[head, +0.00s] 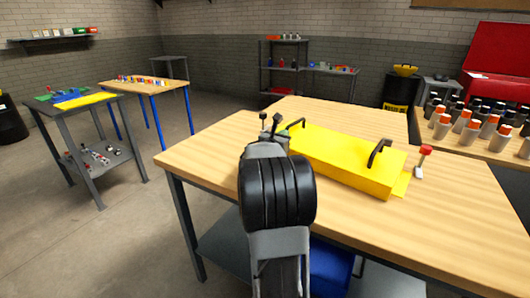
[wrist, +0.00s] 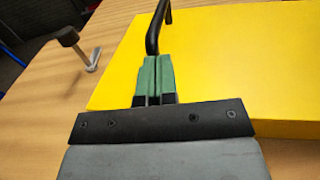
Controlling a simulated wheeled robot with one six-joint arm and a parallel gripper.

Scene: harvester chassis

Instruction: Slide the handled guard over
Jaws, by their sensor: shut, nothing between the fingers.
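The guard is a long yellow box (head: 335,158) on the wooden workbench, with a black handle (head: 379,152) near its right end and another at its left end. In the wrist view the yellow guard (wrist: 235,55) fills the right side, and the left-end handle (wrist: 155,30) rises just beyond my fingertips. My gripper (wrist: 157,65) has green fingers pressed together with nothing between them, at the guard's left end. Whether the fingers touch the handle or the guard cannot be told.
A red-topped clamp (head: 422,162) stands at the guard's right end beside a thin yellow strip. A dark-knobbed clamp (wrist: 78,48) stands left of the guard in the wrist view. The bench front (head: 450,225) is bare. Several bottles stand on the right bench.

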